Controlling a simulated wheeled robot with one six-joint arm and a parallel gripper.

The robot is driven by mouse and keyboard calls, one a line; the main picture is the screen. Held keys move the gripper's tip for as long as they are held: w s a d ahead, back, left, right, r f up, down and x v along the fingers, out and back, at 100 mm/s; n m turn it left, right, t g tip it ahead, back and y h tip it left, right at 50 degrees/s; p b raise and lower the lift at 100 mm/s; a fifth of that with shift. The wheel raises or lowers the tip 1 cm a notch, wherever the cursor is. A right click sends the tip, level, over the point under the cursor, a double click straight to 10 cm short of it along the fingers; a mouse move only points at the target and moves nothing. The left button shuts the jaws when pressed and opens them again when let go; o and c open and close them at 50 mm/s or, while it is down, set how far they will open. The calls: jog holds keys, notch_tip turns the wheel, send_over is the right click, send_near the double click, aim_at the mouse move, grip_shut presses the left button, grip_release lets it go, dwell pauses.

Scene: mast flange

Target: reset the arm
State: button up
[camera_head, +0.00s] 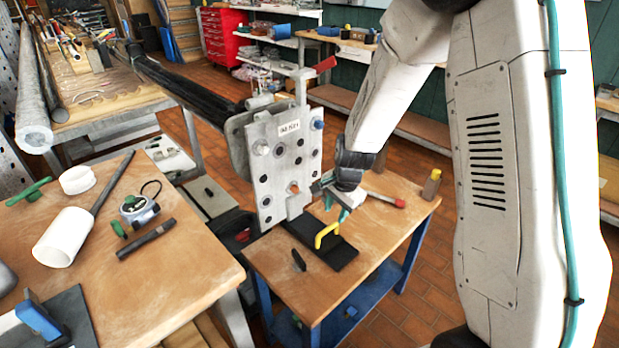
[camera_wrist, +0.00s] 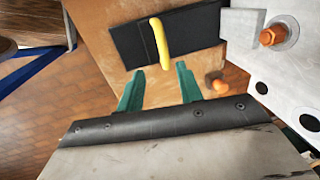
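My gripper (camera_head: 336,208) has teal fingers and hangs over the small wooden table, beside the grey flange plate (camera_head: 268,178). In the wrist view my gripper (camera_wrist: 160,80) has its two fingers well apart, with nothing between them. A yellow bent handle-like piece (camera_head: 326,232) is on a black mat (camera_head: 342,254) just beyond the fingertips; in the wrist view the yellow piece (camera_wrist: 160,42) appears ahead of the gap, apart from the fingers. The arm is bent down from the right.
The flange plate has bolts, including an orange one (camera_wrist: 273,34), close to the right of my gripper in the wrist view. A cluttered workbench (camera_head: 190,290) stands at left.

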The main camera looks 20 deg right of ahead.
jog(key=s+r+n+h, duration=0.1)
jog(key=s+r+n, duration=1.2)
jog(key=s+r, duration=1.3)
jog(key=s, duration=0.4)
jog(key=shift+s+a+r+g, duration=0.15)
jog(key=shift+s+r+g, duration=0.05)
jog(key=shift+s+g, duration=0.1)
